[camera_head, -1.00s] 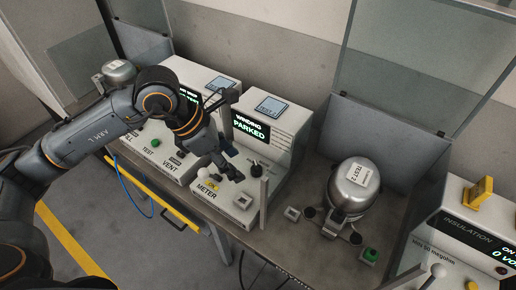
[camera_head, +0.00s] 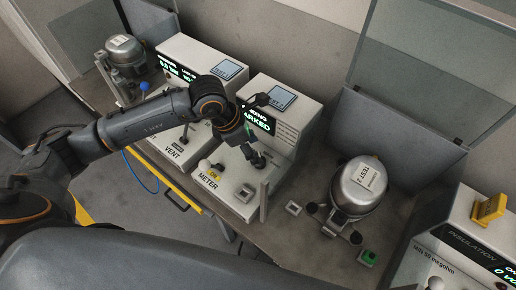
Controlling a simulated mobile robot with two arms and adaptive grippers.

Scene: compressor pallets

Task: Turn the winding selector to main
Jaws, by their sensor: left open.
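The winding unit (camera_head: 283,107) is a pale box in the middle with a lit display, partly covered by my arm; the letters "ARKED" show. Its lower front panel (camera_head: 228,198) carries the label METER, a lever beside a yellow ON tag, and a small socket. The winding selector is a small dark knob on this panel's upper right; I cannot clearly separate it from my fingers. My left gripper (camera_head: 256,158) is open, pointing down at the selector. Whether it touches the knob I cannot tell. My right gripper is out of view.
A silver compressor labelled TEST 2 (camera_head: 362,187) stands to the right, with a green button (camera_head: 367,257) in front. An upright grey post (camera_head: 264,201) is close to the panel's right edge. The VENT unit (camera_head: 172,150) is at left, the insulation tester (camera_head: 462,250) at right.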

